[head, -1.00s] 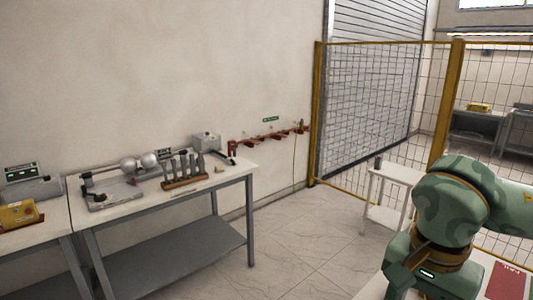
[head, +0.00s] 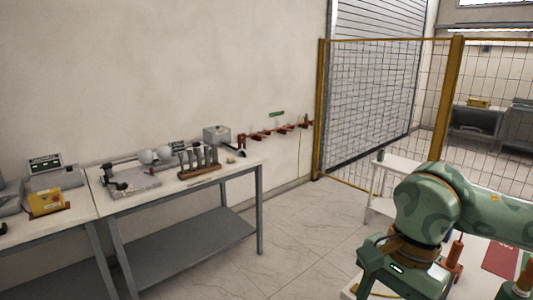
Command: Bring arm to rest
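My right arm (head: 455,205), green with a camouflage pattern, comes in from the right edge and bends down at the lower right. Its hand end (head: 385,268), with a small white light, hangs over the near edge of a white table (head: 470,285). I cannot make out whether its fingers are open or shut, or whether they hold anything. My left arm and gripper are not in view.
On the white table are a red tool-like part (head: 455,252) and a red mat (head: 502,259). A workbench (head: 240,172) with a rack of dark-handled tools (head: 200,163) stands left. A yellow-framed mesh fence (head: 385,110) stands behind. The floor between is clear.

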